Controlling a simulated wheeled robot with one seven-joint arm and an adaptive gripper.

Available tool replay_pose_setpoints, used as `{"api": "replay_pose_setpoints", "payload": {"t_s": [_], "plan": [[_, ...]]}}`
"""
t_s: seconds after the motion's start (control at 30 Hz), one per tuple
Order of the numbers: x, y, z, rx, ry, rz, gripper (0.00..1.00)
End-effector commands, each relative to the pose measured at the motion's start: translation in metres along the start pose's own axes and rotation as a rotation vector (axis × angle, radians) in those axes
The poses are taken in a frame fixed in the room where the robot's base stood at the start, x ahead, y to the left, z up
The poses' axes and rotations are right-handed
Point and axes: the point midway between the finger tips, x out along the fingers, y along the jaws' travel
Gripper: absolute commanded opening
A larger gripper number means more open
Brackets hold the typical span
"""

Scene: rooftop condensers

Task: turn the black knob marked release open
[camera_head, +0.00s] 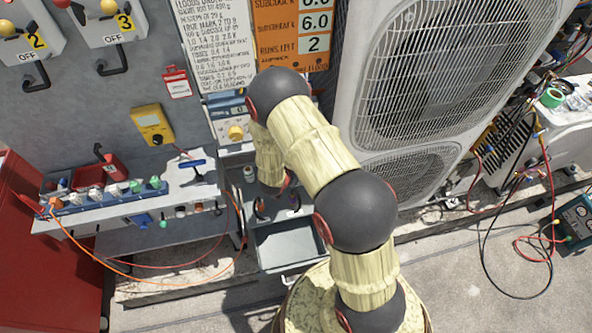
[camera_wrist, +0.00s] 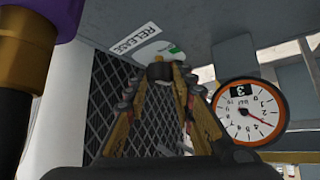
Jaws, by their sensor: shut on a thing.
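The black knob (camera_wrist: 160,71) is a small dark round piece in the wrist view, close below a white label reading RELEASE (camera_wrist: 136,40). My gripper (camera_wrist: 161,80) has its two yellow-brown fingers closing in on the knob from both sides, with their tips against it. The fingers partly cover the knob, so its turn position cannot be told. A small green mark (camera_wrist: 176,50) shows on the grey panel beside the label. In the head view my own arm hides the knob and most of the gripper.
A round white gauge marked 3 (camera_wrist: 248,112) stands close to the right of my fingers. A purple-topped post (camera_wrist: 38,25) is at the left. The condenser (camera_head: 390,120) stands right of my arm; a cluttered bench (camera_head: 110,215) with cables is to the left.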

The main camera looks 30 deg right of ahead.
Motion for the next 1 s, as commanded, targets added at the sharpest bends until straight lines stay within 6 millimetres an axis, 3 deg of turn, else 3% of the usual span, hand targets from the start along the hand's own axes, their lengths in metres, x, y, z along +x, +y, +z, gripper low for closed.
{"api": "replay_pose_setpoints", "payload": {"t_s": [0.23, 0.57, 1.0], "plan": [[0.0, -0.0001, -0.0001, 0.0, 0.0, 0.0, 0.0], [0.0004, 0.0004, -0.0004, -0.034, 0.001, -0.036, 0.0], [0.0028, 0.0062, -0.001, -0.262, 0.003, -0.264, 0.0]]}}
